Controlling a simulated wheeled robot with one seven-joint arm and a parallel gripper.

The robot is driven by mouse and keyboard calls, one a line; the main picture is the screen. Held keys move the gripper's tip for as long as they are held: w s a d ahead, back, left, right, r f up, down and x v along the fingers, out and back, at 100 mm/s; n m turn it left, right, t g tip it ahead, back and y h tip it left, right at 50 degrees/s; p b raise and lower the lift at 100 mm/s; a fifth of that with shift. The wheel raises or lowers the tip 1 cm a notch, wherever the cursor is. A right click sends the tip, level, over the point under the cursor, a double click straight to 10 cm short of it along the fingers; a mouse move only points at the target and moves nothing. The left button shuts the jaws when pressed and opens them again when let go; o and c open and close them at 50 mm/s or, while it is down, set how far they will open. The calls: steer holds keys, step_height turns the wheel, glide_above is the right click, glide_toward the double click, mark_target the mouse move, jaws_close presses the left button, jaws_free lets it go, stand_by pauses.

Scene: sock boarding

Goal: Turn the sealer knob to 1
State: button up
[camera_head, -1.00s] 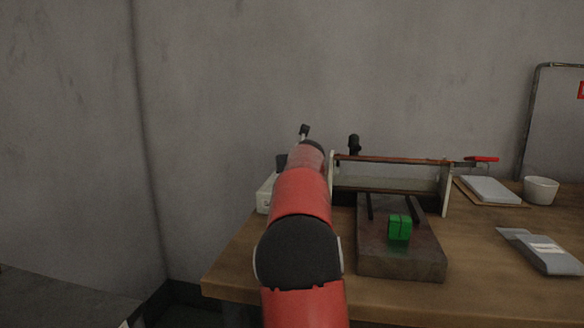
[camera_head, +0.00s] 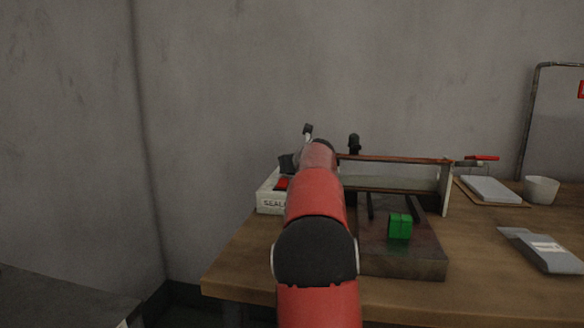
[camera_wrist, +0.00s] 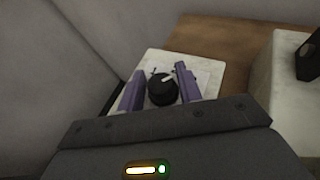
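The sealer box (camera_head: 268,201) is pale, with lettering on its front, at the left end of the table; my red arm hides part of it in the head view. In the wrist view the black round knob (camera_wrist: 162,89) with a pale pointer mark sits on the light top face (camera_wrist: 206,76) of the box. My gripper (camera_wrist: 160,76) has its two purple fingers apart, one on each side of the knob. I cannot tell whether they touch it; gaps seem to show. The dial markings are too small to read.
A white bowl (camera_head: 541,190) and a grey packet (camera_head: 543,250) are at the right. The table's front left is clear.

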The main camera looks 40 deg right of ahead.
steer(key=shift+o, duration=1.4)
